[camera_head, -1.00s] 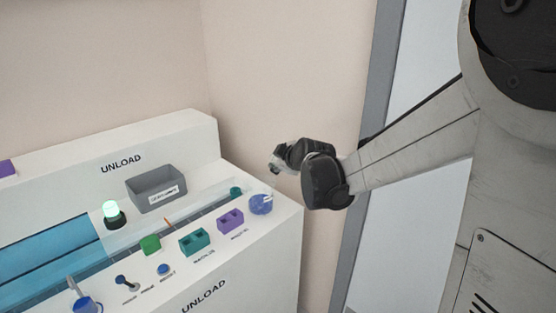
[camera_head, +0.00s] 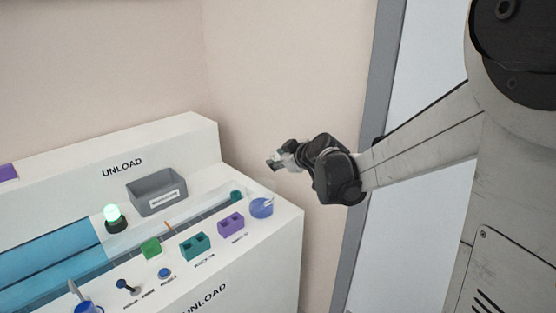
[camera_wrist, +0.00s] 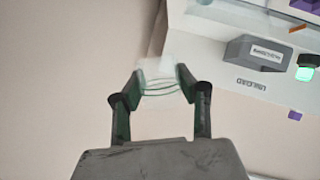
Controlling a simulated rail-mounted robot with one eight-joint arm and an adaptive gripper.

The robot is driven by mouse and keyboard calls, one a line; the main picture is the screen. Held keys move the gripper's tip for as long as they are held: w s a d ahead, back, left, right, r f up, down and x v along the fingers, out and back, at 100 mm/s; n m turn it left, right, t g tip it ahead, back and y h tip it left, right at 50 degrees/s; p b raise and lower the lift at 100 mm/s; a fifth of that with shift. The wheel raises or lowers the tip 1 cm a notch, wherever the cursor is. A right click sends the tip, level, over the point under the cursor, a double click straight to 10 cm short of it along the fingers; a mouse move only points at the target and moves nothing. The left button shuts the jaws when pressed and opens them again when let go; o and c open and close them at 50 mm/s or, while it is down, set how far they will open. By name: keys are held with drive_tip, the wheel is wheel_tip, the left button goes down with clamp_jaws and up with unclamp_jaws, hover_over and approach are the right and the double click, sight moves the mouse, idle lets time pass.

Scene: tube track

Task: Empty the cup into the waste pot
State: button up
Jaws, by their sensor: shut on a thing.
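My gripper (camera_wrist: 160,87) is shut on a clear, see-through cup (camera_wrist: 158,72), whose curved rims show faintly between the two fingers in the wrist view. I cannot tell whether anything is inside it. In the head view my gripper (camera_head: 276,161) is in the air beyond the right end of the white bench, above and right of a round blue pot (camera_head: 261,209). The cup is hard to make out there. I cannot tell for sure which container is the waste pot; the blue pot stands at the bench's right end, apart from the gripper.
The white UNLOAD bench (camera_head: 262,255) carries a grey labelled bin (camera_head: 155,192), a lit green lamp (camera_head: 114,218), a teal block (camera_head: 194,246), a purple block (camera_head: 231,223) and a green block (camera_head: 151,248). A beige wall (camera_head: 285,90) rises behind.

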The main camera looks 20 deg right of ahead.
drive_tip(key=shift+d+f+m+t+y+b, duration=0.15)
drive_tip(key=shift+d+m+t+y+b, duration=0.15)
drive_tip(key=shift+d+m+y+b, duration=0.75)
drive_tip(key=shift+w+d+m+y, duration=0.1)
drive_tip(key=shift+d+m+y, duration=0.15)
drive_tip(key=shift+d+m, duration=0.25)
drive_tip(key=shift+a, duration=0.15)
